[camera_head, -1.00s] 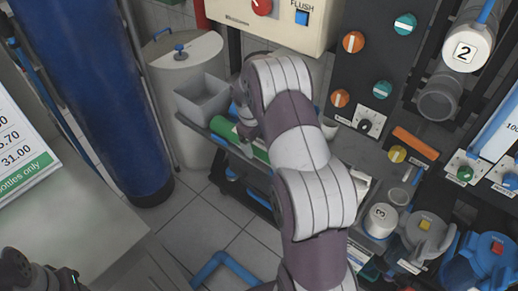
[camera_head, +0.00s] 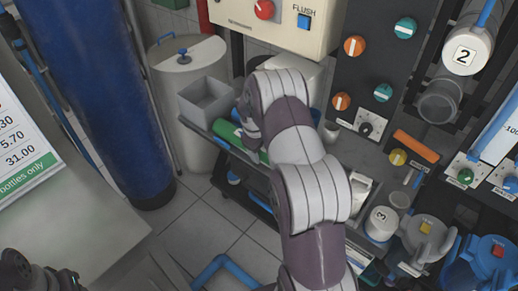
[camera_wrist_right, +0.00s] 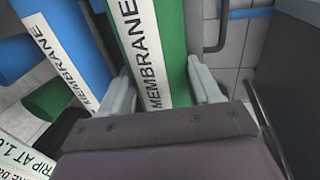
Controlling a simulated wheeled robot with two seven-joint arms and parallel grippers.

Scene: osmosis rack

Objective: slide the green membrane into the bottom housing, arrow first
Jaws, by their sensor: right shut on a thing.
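The green membrane (camera_wrist_right: 172,45) lies between the two fingers of my right gripper (camera_wrist_right: 165,88) in the right wrist view. The gripper is shut on it, and a white label reading MEMBRANE runs along it. In the head view the green membrane (camera_head: 228,131) shows only in part, at the shelf by the grey bin; my right arm hides the rest and most of the gripper. A housing with a white cap marked 2 (camera_head: 464,50) is at the upper right. A white cap marked 3 (camera_head: 381,222) sits lower. I cannot tell which part is the bottom housing. No arrow shows.
A blue labelled tube (camera_wrist_right: 68,45) lies close left of the held membrane. A grey open bin (camera_head: 208,100) stands beside a lidded tank (camera_head: 188,70). A tall blue cylinder (camera_head: 103,90) and a counter (camera_head: 75,215) are at the left. Tiled floor (camera_head: 205,225) is clear between.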

